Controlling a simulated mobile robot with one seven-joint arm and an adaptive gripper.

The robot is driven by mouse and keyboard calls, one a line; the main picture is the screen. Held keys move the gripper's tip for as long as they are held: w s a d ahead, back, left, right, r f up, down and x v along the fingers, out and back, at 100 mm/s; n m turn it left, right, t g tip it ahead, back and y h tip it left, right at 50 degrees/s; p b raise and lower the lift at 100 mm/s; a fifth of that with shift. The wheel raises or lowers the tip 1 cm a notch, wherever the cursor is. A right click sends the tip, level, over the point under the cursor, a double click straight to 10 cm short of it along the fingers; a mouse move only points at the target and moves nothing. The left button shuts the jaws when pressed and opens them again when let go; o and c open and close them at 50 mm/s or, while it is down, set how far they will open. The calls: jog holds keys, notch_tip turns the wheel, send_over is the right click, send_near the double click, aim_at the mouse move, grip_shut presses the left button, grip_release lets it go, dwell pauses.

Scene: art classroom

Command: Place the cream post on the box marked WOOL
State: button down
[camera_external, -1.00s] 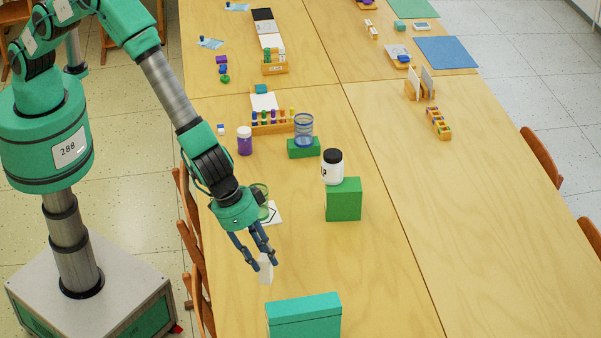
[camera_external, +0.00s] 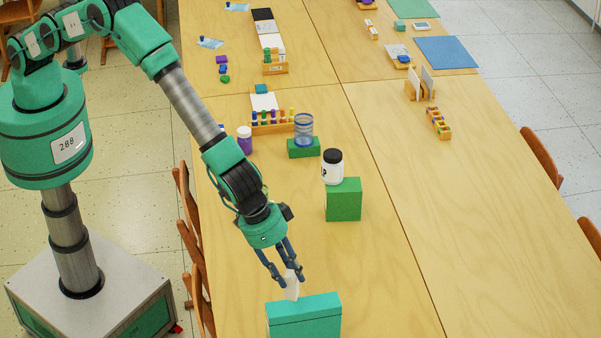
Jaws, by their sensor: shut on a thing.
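My gripper (camera_external: 291,281) is shut on the cream post (camera_external: 292,289), a small pale piece held upright or slightly tilted between the fingertips. A teal box (camera_external: 304,319) stands at the near edge of the view, partly cut off by the frame. The post's lower end shows right at the back edge of the box's top; I cannot tell whether it touches. No WOOL marking is readable on any box in this view.
A green block (camera_external: 343,202) bears a white jar with a black lid (camera_external: 332,167). Behind it, a clear ringed cup (camera_external: 303,129) stands on a low green block (camera_external: 304,149). A purple jar (camera_external: 245,140) is beside my arm. The table right of the teal box is clear.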

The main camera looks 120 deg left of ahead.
aim_at(288, 281)
jog(key=shift+f+p, duration=0.55)
jog(key=shift+f, duration=1.15)
jog(key=shift+f, duration=0.15)
jog(key=c, duration=1.3)
grip_release()
jog(key=shift+r, duration=0.25)
jog(key=shift+b+v, duration=0.95)
jog(key=shift+v, duration=4.95)
jog(key=shift+s, duration=0.1)
